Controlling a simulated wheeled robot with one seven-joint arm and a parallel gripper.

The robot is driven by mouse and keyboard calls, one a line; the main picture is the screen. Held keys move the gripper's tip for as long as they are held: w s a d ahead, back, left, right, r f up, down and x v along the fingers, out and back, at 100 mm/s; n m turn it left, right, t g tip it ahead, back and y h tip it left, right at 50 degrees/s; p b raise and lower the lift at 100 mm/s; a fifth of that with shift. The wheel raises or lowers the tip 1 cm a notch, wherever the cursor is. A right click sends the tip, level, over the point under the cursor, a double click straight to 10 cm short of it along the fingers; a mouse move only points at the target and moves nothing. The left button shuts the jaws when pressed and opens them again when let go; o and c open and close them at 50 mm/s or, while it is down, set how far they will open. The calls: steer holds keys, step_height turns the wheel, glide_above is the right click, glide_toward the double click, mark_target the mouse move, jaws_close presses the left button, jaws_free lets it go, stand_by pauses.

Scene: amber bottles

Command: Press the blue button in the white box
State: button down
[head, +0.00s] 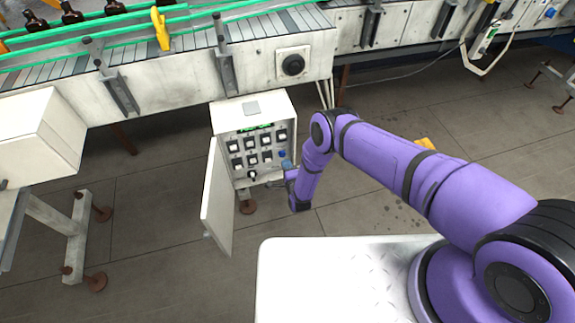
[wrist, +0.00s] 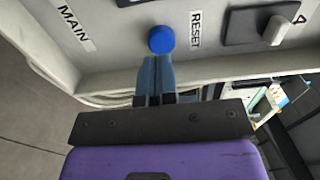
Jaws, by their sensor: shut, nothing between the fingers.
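In the wrist view the blue button (wrist: 161,39) sits between the labels MAIN and RESET. My gripper (wrist: 155,62) is shut and empty. Its fingertips are just below the button in that view, very close to it; I cannot tell whether they touch. In the head view my gripper (head: 282,175) is small and partly hidden by my purple arm at the box's lower right.
A conveyor (head: 150,65) with green rails and amber bottles (head: 115,7) runs above the box. A black round knob (head: 293,65) is on its side. A black switch (wrist: 262,24) is right of RESET in the wrist view.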

steer(key=v, duration=1)
steer(key=shift+s+f, duration=0.15)
steer(key=shift+s, duration=0.1)
stand_by(0.6)
